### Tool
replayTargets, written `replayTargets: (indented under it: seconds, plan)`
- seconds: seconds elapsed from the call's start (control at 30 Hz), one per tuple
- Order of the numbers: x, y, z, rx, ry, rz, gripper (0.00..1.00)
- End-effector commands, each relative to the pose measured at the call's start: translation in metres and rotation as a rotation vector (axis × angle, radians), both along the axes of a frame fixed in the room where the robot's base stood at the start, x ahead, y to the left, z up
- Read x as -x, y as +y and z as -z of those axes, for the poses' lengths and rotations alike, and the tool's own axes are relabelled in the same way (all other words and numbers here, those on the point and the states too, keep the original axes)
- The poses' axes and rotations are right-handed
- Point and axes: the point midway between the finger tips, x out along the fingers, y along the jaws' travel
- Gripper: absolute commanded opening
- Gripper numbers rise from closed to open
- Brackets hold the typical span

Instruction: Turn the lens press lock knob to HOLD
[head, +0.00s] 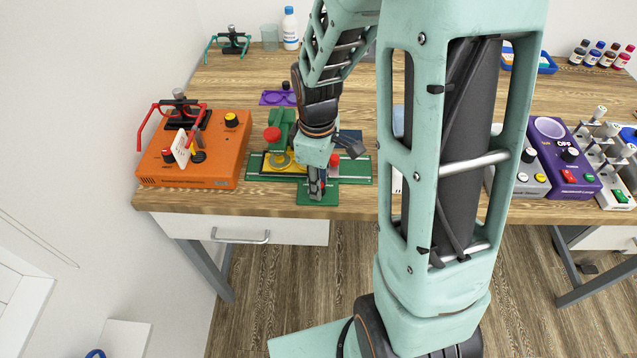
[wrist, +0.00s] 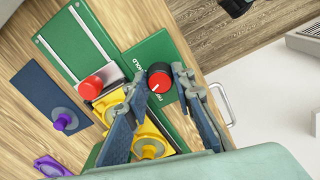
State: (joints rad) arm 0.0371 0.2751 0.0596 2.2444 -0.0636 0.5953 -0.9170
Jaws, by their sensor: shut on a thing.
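The lock knob (wrist: 160,80) is red with a black skirt and a white pointer mark. It sits on a green plate (wrist: 160,48) with white lettering, of which HOLD can be read. In the wrist view the pointer slants to the lower left; I cannot tell exactly which label it meets. My gripper (wrist: 158,73) has a finger on each side of the knob and is shut on it. In the head view my gripper (head: 317,192) reaches down over the green plate (head: 312,199) and hides the knob. The green lens press (head: 281,125) stands behind.
A red button (wrist: 90,87) and yellow rings (wrist: 150,146) lie close to my fingers. An orange box (head: 190,160) with red glasses stands to the left. Grey and purple boxes (head: 568,170) stand to the right. The table's front edge is close to my gripper.

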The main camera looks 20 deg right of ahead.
Motion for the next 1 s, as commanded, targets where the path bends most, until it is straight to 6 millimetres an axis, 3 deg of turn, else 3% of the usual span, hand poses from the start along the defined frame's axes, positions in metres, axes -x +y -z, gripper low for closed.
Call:
replayTargets:
  seconds: [1.0]
  plan:
    - [-0.0009,0.0017,-0.0005,0.000,-0.002,0.913,0.00]
